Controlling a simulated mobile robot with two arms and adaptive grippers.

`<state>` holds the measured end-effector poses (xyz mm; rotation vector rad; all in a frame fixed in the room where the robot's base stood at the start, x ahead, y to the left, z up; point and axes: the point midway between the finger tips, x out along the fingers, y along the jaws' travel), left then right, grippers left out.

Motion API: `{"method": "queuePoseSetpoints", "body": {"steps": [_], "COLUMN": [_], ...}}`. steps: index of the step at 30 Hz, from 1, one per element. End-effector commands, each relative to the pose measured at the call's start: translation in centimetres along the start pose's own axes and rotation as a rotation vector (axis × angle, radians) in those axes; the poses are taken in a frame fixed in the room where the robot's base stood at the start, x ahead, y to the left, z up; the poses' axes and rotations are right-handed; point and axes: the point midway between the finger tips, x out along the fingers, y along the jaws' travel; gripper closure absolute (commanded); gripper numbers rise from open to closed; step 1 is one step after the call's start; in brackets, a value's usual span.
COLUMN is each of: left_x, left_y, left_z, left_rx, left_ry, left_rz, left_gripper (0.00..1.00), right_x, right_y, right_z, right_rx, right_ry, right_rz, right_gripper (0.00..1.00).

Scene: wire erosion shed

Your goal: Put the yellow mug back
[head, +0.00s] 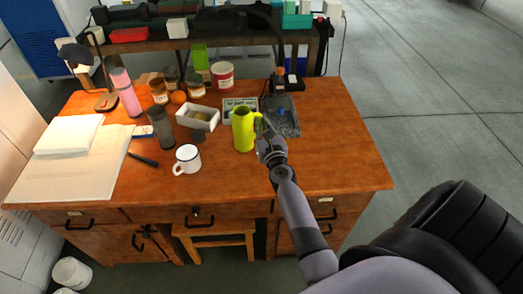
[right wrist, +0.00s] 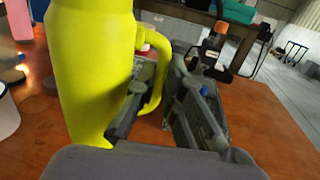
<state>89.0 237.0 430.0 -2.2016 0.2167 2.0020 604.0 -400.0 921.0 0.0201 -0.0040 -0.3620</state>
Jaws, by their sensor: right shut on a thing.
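The yellow mug (head: 242,131) is tall and upright near the middle of the wooden desk. Its body fills the left of the right wrist view (right wrist: 90,70), with its handle towards my fingers. My right gripper (head: 263,137) is at the mug's right side and shut on its handle. In the right wrist view, one finger is on each side of the handle (right wrist: 157,75). I cannot tell whether the mug's base touches the desk. My left gripper is not in view.
A white enamel mug (head: 187,160) stands left of the yellow mug. Behind are an open white box (head: 198,118), a small sign (head: 240,103) and a dark tray (head: 290,128). A grey tumbler (head: 160,130) and papers (head: 60,175) are further left. The desk's right end (head: 345,165) is clear.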

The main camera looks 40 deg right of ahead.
Motion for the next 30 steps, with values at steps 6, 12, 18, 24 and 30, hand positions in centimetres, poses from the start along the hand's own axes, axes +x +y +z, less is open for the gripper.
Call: {"method": "queuePoseSetpoints", "body": {"steps": [6,12,18,24,30], "left_x": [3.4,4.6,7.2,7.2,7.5], "left_y": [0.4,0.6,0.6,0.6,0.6], "left_z": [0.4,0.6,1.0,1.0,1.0], "left_rx": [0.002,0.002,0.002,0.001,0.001], "left_ry": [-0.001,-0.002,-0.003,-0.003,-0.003], "left_rz": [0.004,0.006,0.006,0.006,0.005], "left_gripper": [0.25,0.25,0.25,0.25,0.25], "right_x": [0.1,0.0,0.0,0.0,0.0], "right_y": [-0.1,-0.1,-0.2,-0.2,-0.2], "right_z": [-3.3,-4.7,-7.4,-7.4,-7.6], "right_rx": [0.001,0.001,0.001,0.002,0.001], "right_ry": [-0.003,-0.002,-0.002,-0.002,-0.002], "right_rz": [0.000,0.000,0.000,0.000,0.000], "right_gripper": [1.00,1.00,1.00,1.00,1.00]}}
